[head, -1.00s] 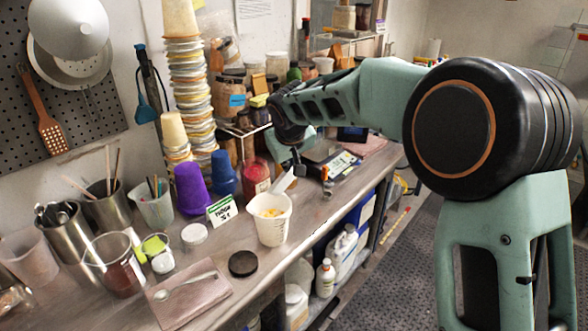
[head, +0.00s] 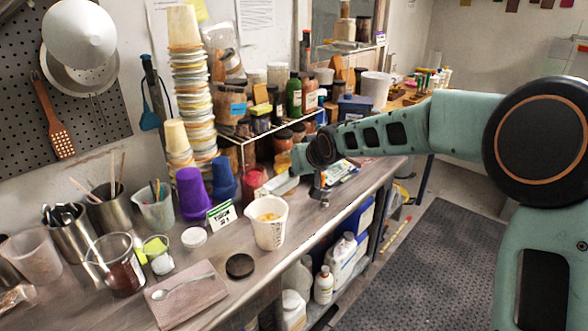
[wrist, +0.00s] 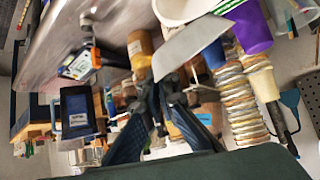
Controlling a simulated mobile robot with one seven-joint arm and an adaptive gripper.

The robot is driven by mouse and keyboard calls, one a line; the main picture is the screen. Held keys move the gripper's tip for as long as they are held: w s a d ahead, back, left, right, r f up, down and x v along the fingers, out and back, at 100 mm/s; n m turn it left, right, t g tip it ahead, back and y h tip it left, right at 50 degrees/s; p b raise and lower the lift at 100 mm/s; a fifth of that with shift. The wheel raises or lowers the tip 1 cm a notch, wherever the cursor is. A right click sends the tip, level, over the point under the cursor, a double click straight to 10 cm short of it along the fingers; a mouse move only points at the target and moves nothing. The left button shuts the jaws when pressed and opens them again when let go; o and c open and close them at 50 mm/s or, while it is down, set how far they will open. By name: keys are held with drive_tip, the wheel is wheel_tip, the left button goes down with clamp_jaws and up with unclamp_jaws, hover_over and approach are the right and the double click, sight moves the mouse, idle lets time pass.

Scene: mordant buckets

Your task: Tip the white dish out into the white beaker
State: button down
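The white beaker (head: 268,228) stands upright on the bench in the head view, with yellow-orange pieces inside. Its pale rim (wrist: 178,10) shows at the top of the wrist view. The white dish (wrist: 190,47) is a shallow, pale scoop shape, held tilted at my fingertips. In the head view the dish (head: 282,184) is small and partly hidden, just beyond and above the beaker's right rim. My gripper (wrist: 160,85) is shut on the dish; in the head view the gripper (head: 298,162) is mostly hidden. The dish's inside cannot be seen clearly.
A green-and-white label card (head: 221,214) and purple cups (head: 191,192) stand left of the beaker. A black lid (head: 240,266) and a spoon on a cloth (head: 187,290) lie in front. Jars and a wire shelf (head: 270,130) stand behind my gripper.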

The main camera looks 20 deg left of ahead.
drive_tip(key=f+y, duration=0.1)
drive_tip(key=d+f+m+y, duration=0.1)
drive_tip(key=y, duration=0.1)
drive_tip(key=f+m+t+y+b, duration=0.1)
drive_tip(key=shift+d+f+y, duration=0.25)
drive_tip(key=shift+d+y, duration=0.1)
drive_tip(key=shift+y, duration=0.05)
drive_tip(key=shift+r, duration=0.1)
idle(0.4)
drive_tip(key=d+r+m+t+h, duration=0.1)
drive_tip(key=d+m+t+h, duration=0.1)
drive_tip(key=d, duration=1)
drive_tip(key=s+d+r+m+t+h+p, duration=0.1)
drive_tip(key=d+m+h, duration=0.4)
drive_tip(key=d, duration=0.7)
drive_tip(key=s+d+r+m+t+h, duration=0.1)
drive_tip(key=d+r+m+t+h, duration=0.1)
drive_tip(key=d, duration=1)
drive_tip(key=shift+d+r+m+t+h+p, duration=0.3)
drive_tip(key=shift+d+r+m+h+p, duration=0.15)
drive_tip(key=shift+m+h, duration=0.55)
